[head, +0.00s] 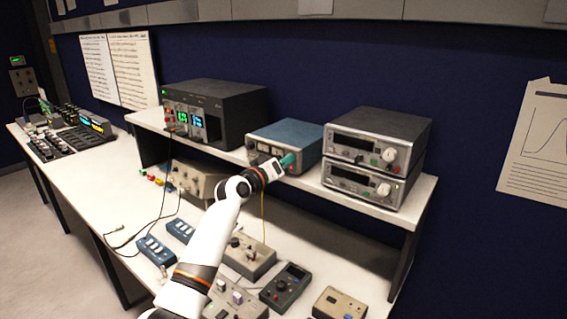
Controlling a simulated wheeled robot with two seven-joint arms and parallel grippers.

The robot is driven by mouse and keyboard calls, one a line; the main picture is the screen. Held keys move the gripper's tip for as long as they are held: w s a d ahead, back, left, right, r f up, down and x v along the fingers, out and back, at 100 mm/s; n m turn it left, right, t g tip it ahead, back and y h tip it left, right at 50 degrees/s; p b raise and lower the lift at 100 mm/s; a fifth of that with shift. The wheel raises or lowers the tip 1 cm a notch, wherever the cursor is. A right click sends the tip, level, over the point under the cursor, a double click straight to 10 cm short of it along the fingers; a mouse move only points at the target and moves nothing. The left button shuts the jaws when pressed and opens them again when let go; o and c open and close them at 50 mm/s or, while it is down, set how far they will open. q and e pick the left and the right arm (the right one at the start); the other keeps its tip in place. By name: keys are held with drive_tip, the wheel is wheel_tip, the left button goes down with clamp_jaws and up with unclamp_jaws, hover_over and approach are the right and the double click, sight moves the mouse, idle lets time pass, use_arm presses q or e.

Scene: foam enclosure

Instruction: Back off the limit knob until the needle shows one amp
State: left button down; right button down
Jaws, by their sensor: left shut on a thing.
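A blue box-shaped instrument (289,133) stands on the raised shelf, between a large black unit and two stacked grey units. My left arm reaches up from the bottom of the view to its front panel. My left gripper (288,161), with teal fingertips, is shut at the right part of that panel. It appears closed on a knob there, but the fingers and wrist hide the knob. No needle or scale can be read from here; the panel is small and partly covered. My right gripper is not in view.
The black unit (225,98) with lit green and blue displays stands left of the blue instrument. The stacked grey units (386,135) stand close on its right. Small control boxes (287,284) and loose cables lie on the white bench below the shelf (410,212).

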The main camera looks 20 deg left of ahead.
use_arm(q)
drive_tip(key=c, duration=1.2)
unclamp_jaws()
drive_tip(key=shift+c, duration=0.2)
drive_tip(key=b+v, duration=0.3)
drive_tip(key=v, duration=0.9)
